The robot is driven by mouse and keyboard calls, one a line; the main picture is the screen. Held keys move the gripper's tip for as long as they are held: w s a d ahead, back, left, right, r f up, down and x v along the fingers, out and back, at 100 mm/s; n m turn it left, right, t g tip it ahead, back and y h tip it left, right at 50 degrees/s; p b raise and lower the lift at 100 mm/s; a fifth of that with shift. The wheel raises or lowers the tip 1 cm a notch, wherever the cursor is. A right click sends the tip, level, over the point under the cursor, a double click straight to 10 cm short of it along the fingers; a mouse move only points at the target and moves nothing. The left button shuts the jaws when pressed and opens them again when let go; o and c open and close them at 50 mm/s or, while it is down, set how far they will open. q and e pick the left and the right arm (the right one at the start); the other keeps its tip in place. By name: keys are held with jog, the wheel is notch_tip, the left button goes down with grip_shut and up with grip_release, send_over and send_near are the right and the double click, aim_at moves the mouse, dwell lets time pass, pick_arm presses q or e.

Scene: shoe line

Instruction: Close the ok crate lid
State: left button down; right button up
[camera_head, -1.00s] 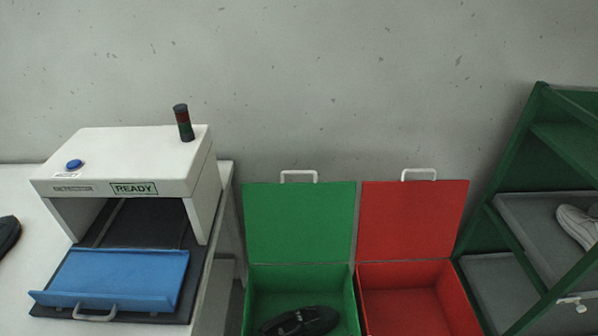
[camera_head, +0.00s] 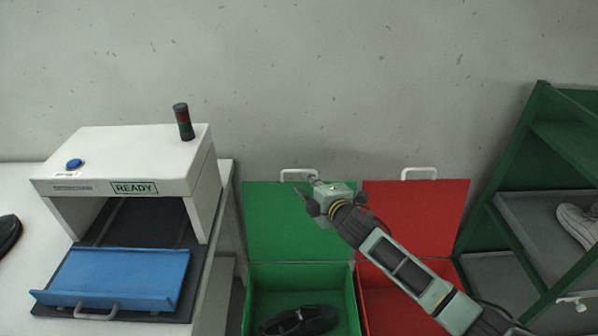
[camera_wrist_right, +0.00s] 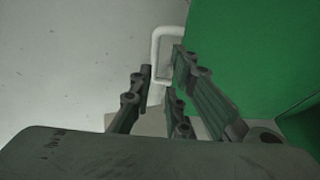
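The green crate (camera_head: 350,301) stands open, its green lid (camera_head: 277,225) raised upright against the wall side, with a white handle (camera_head: 285,174) on its top edge. A dark shoe (camera_head: 300,321) lies inside the crate. My right gripper (camera_head: 308,189) is in front of the lid's upper right part, by the handle. In the right wrist view, the gripper's fingers (camera_wrist_right: 162,85) are apart and the white handle (camera_wrist_right: 158,42) shows in the gap between them; I cannot tell whether they touch it. My left gripper is not in view.
A red crate (camera_head: 374,315) with its red lid (camera_head: 446,205) open stands right beside the green one. A white machine (camera_head: 130,160) with a blue tray (camera_head: 115,277) stands on a table at left. A green rack (camera_head: 530,115) holding a light shoe (camera_head: 578,226) is at right.

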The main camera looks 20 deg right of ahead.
aim_at(300, 172)
jog(key=b+x, duration=0.5)
jog(key=x, duration=0.1)
jog(key=shift+w+r, duration=0.15)
jog(key=shift+w, duration=0.1)
jog(key=shift+w+b, duration=0.45)
jog(key=shift+w, duration=0.35)
jog(key=shift+c, duration=0.5)
grip_shut()
